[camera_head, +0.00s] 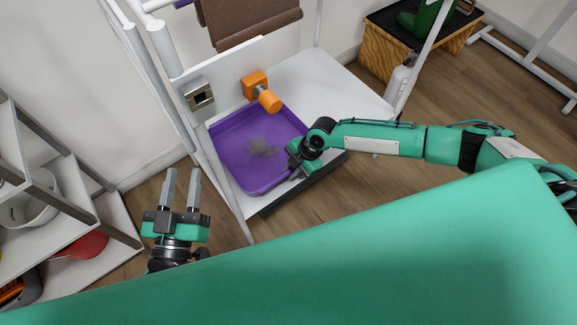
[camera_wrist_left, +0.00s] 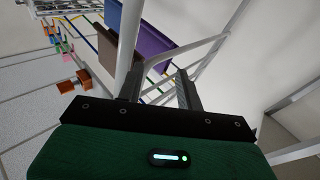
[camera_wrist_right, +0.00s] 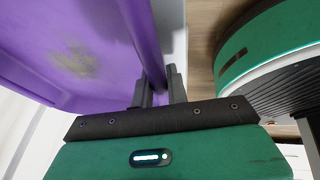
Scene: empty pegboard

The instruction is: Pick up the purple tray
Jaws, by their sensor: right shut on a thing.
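The purple tray (camera_head: 232,135) lies on the white lower shelf in the head view, with a greyish smudge or debris patch on its floor. My right gripper (camera_head: 296,163) is at the tray's right rim. In the right wrist view my right gripper (camera_wrist_right: 160,85) is shut on the rim of the purple tray (camera_wrist_right: 105,50). My left gripper (camera_head: 182,188) is left of the tray and apart from it, its fingers open and empty. It also shows in the left wrist view (camera_wrist_left: 158,88), with a gap between the fingers.
An orange knob piece (camera_head: 262,90) sticks out just above the tray's back. White frame posts (camera_head: 219,185) stand between my left gripper and the tray. A shelf unit (camera_head: 65,190) is at the left. A wooden stool (camera_head: 388,45) stands at the back right.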

